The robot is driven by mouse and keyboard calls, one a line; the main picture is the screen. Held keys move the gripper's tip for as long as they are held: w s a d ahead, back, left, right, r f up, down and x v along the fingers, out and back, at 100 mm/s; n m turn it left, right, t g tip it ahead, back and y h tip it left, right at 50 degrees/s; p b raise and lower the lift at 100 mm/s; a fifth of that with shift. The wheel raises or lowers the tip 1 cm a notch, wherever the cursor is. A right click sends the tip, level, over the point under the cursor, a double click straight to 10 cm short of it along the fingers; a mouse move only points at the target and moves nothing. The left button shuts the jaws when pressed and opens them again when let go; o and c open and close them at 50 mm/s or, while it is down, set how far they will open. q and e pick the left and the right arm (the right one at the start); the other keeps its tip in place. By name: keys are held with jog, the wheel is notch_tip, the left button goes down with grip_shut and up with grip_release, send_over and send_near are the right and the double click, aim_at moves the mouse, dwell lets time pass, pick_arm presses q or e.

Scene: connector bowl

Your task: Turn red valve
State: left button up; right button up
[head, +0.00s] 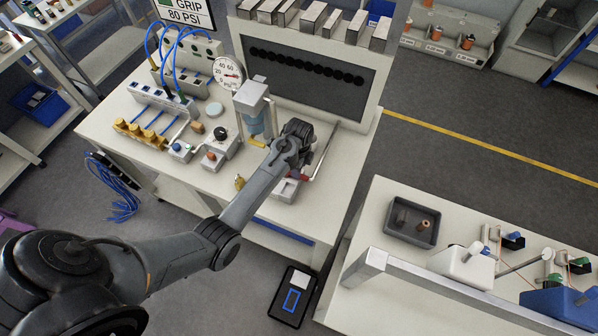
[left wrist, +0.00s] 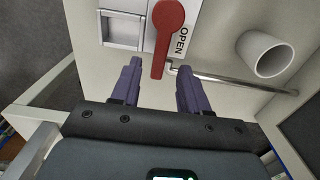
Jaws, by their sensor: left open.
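The red valve (left wrist: 168,28) has a round hub and a straight handle pointing down toward my left gripper in the left wrist view. Its plate has the word OPEN printed to the right of the handle. My left gripper (left wrist: 158,68) is open, with one finger on each side of the handle's lower end. I cannot tell whether a finger touches it. In the head view a small red part of the valve (head: 298,175) shows beside my left wrist, and the fingers are hidden. My right gripper is not in view.
A square metal frame (left wrist: 122,30) is left of the valve. In the head view a pressure gauge (head: 227,73) and regulator stand behind, left of my wrist.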

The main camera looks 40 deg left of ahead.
pick_arm(q)
jog(key=shift+f, duration=2.05)
grip_shut()
